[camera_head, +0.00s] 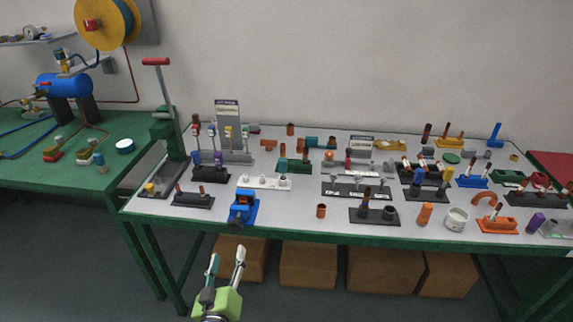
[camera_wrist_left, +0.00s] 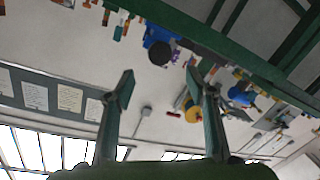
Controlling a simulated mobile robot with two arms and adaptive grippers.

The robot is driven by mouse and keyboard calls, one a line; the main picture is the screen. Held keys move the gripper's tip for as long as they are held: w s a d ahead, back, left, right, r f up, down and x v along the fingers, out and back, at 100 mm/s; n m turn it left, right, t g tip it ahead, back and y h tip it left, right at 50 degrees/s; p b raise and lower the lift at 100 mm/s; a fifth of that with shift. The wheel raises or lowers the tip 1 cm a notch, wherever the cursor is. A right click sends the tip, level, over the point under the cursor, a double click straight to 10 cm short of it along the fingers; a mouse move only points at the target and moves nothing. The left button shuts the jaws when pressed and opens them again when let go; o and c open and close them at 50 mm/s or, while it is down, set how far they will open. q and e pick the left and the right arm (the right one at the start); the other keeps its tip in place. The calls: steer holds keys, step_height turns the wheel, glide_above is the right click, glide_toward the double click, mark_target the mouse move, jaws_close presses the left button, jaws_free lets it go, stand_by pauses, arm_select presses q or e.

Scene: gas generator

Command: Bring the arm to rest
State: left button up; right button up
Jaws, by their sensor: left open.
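My left gripper (camera_head: 226,266) is low in the head view, in front of the table's front edge and below the table top. Its two fingers point up and are apart, with nothing between them. In the left wrist view the same gripper (camera_wrist_left: 160,88) shows two spread fingers with only wall and background between them. The workbench (camera_head: 300,222) has a grey top and a green frame. A blue vise (camera_head: 243,208) stands at its front edge, above and slightly right of my left gripper. My right gripper is in neither view.
Several fittings on stands cover the bench top, with a lever press (camera_head: 172,110) at the left. Cardboard boxes (camera_head: 308,264) sit under the bench. A green side table (camera_head: 110,178) with a blue tank (camera_head: 70,85) is at left. The floor left of my gripper is free.

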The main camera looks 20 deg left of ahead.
arm_select(q)
steer(key=s+d+f+m+g+h, duration=0.2)
steer(key=s+d+f, duration=0.2)
steer(key=f, duration=0.6)
steer(key=s+d+f+m+g+h, duration=0.25)
steer(key=s+d+f, duration=0.2)
steer(key=f, duration=0.55)
steer(key=s+d+f+m+g+h, duration=0.1)
steer(key=s+d+f+m+g, duration=0.2)
steer(key=f, duration=0.7)
steer(key=s+f+m+g, duration=0.1)
steer(key=s+f, duration=0.4)
steer(key=s, duration=0.5)
steer(key=s+a+f+m+g, duration=0.1)
steer(key=s+f+g, duration=0.3)
steer(key=s, duration=0.5)
steer(key=s+f+m+g, duration=0.2)
steer(key=s+f, duration=0.4)
steer(key=s, duration=0.4)
steer(key=shift+s+a+g, duration=0.2)
steer(key=shift+s+g, duration=0.15)
steer(key=shift+f, duration=0.1)
